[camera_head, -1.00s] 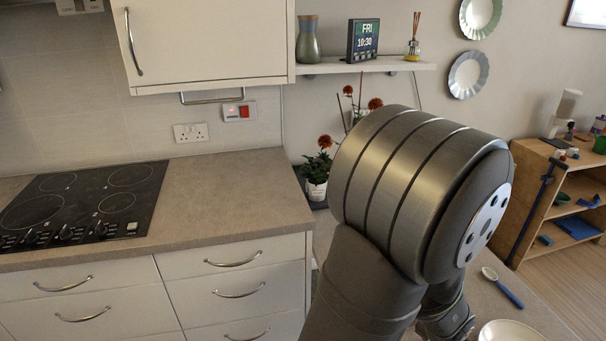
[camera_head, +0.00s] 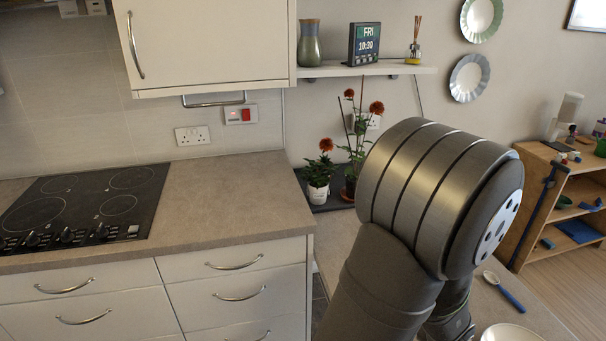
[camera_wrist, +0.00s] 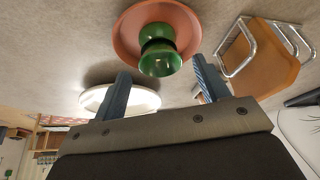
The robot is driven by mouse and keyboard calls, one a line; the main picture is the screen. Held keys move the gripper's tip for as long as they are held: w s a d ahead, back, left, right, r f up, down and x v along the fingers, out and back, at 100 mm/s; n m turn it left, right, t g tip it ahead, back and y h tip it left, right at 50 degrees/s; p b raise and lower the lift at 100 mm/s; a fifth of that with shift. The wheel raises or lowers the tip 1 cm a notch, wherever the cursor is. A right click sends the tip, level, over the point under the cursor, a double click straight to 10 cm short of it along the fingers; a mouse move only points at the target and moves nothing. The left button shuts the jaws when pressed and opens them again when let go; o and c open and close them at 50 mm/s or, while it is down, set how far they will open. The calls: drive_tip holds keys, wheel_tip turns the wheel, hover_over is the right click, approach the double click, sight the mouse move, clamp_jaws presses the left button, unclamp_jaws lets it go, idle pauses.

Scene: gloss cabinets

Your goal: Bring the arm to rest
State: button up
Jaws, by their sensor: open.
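My gripper (camera_wrist: 161,68) shows in the wrist view with its two blue-grey fingers spread wide and nothing between them. Beyond the fingertips, a green cup-like object (camera_wrist: 160,60) sits on a round terracotta-coloured dish (camera_wrist: 128,38); the gripper looks apart from both. A white round plate (camera_wrist: 145,98) is partly hidden behind the left finger. In the head view my arm (camera_head: 440,200) is bent over the right-hand counter, and its fingers are hidden.
A spoon with a blue handle (camera_head: 505,290) and a white plate (camera_head: 510,333) lie right of my arm. Potted flowers (camera_head: 318,175) stand behind it. A wooden shelf unit (camera_head: 565,200) is at right. The counter beside the hob (camera_head: 85,205) is clear. An orange-brown object with metal rails (camera_wrist: 262,58) stands nearby.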

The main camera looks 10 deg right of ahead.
drive_tip(key=x, duration=0.5)
drive_tip(key=shift+f, duration=0.15)
wheel_tip(320, 180, up, 5)
drive_tip(key=shift+f, duration=0.15)
drive_tip(key=s+a+r, duration=0.1)
drive_tip(key=s+r, duration=0.6)
drive_tip(key=s, duration=0.4)
drive_tip(key=w+d, duration=0.4)
drive_tip(key=d, duration=0.5)
drive_tip(key=w+d, duration=0.4)
drive_tip(key=d, duration=0.5)
drive_tip(key=shift+w+d, duration=0.3)
drive_tip(key=shift+w, duration=0.05)
drive_tip(key=shift+o, duration=0.4)
drive_tip(key=o, duration=0.6)
drive_tip(key=w+a+r+n, duration=1.1)
drive_tip(key=w+a+n, duration=0.2)
drive_tip(key=a, duration=0.3)
drive_tip(key=x, duration=1)
